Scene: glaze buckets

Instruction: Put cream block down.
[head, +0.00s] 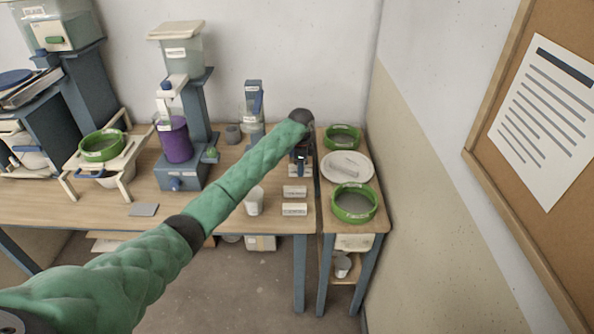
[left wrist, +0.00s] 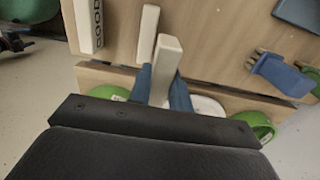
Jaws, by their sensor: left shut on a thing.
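My left gripper (head: 300,171) is over the right end of the long table, its blue fingers pointing down. In the left wrist view the fingers (left wrist: 163,88) are shut on a cream block (left wrist: 166,58). In the head view part of this block (head: 293,173) shows beside the fingers. Whether it touches the tabletop I cannot tell. Two similar pale blocks lie nearer the front edge, one (head: 294,191) closer to the gripper and one (head: 294,209) in front of it. My right gripper is not in view.
A white plate (head: 368,168) with a pale block on it lies on the narrow side table, between two green-rimmed sieves (head: 343,138) (head: 354,216). A white cup (head: 254,201) stands left of the blocks. A blue dispenser (head: 254,100) stands behind.

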